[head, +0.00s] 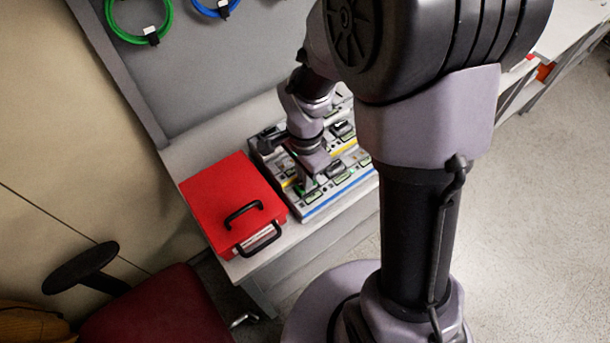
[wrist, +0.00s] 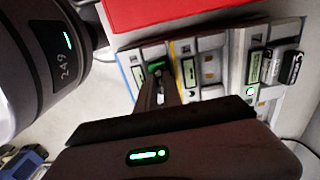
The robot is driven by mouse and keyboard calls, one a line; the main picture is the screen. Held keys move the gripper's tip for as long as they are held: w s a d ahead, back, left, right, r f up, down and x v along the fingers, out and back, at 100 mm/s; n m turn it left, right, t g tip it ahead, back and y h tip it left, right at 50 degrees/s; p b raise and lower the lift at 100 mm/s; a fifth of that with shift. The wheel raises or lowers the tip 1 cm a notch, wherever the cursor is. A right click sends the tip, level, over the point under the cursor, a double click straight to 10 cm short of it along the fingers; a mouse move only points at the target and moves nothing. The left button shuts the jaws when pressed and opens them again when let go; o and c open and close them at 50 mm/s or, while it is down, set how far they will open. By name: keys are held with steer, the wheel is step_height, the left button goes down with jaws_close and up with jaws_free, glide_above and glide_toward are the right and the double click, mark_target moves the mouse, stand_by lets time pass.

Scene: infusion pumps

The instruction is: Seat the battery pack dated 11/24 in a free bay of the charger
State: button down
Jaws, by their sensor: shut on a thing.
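The charger (head: 338,194) is a light grey unit with blue and yellow stripes and rows of bays, on the bench. It also shows in the wrist view (wrist: 211,58). My gripper (head: 304,186) points down over its front left part. In the wrist view my gripper (wrist: 160,76) is shut on a small dark thing, apparently a battery pack, mostly hidden by the fingers. I cannot tell whether it is seated or held just above a bay. Dark packs (wrist: 291,68) stand in bays at the right of the wrist view. No date is legible.
A red case (head: 225,192) with black handles stands close on the left of the charger. A grey panel with green and blue cable coils (head: 140,35) rises behind. A red chair (head: 155,305) is at lower left. A blue item (wrist: 25,160) lies at the wrist view's lower left.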

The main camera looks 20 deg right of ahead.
steer(key=shift+f+b, duration=0.3)
steer(key=shift+b, duration=0.05)
steer(key=c, duration=1.4)
jaws_free()
step_height(320, 180, up, 18)
steer(key=p, duration=0.6)
steer(key=shift+f, duration=0.25)
steer(key=shift+s+d+f, duration=0.1)
steer(key=shift+s, duration=0.05)
